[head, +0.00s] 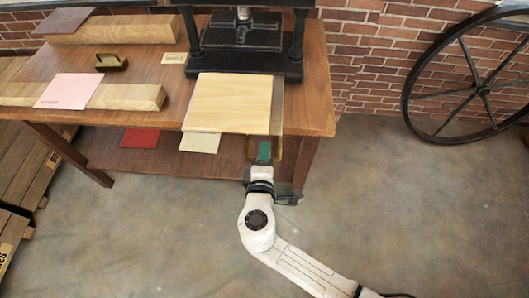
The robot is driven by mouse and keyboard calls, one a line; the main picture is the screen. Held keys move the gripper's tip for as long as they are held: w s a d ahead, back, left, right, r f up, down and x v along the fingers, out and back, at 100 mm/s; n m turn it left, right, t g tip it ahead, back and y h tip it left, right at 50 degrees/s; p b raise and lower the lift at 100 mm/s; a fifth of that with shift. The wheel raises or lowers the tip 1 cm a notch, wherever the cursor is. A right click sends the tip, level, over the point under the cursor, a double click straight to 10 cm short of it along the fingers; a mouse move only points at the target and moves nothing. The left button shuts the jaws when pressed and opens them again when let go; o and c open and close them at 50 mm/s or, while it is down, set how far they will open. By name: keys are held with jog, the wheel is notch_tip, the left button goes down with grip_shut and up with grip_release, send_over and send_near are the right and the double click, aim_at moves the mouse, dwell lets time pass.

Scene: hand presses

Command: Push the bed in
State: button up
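The black hand press (245,45) stands on the wooden table. Its bed, topped by a pale wooden board (230,103), sticks out of the press toward me, as far as the table's front edge. A narrow grey-brown strip (277,105) shows along the board's right side. My gripper (264,152) is just in front of the table edge, by the board's front right corner. A green patch shows at its tip. The fingers are too small and hidden to tell whether they are open or shut, or whether they touch the bed.
On the table's left are wooden blocks, a pink sheet (70,91), a brown sheet (64,20), a small dark-brass item (111,62) and a label (175,58). Red and cream sheets lie on the lower shelf. A spoked wheel (483,88) leans at right. The floor in front is clear.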

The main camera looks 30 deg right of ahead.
grip_shut()
dwell(0.3)
jog(key=r+b+x, duration=0.1)
jog(key=b+x, duration=0.2)
jog(key=x, duration=0.5)
jog(key=r+b+x, duration=0.2)
jog(key=b+x, duration=0.2)
jog(key=x, duration=0.5)
jog(key=w+r+b+x, duration=0.1)
jog(key=r+b+x, duration=0.1)
jog(key=x, duration=0.6)
jog(key=shift+w+d+b, duration=0.25)
jog(key=shift+d+b, duration=0.3)
jog(key=shift+b, duration=0.1)
jog(key=shift+w+d+r, duration=0.1)
jog(key=shift+w+d, duration=0.15)
jog(key=shift+w, duration=0.15)
jog(key=shift+o, duration=1)
grip_release()
jog(key=shift+w+d, duration=0.15)
jog(key=shift+o, duration=0.5)
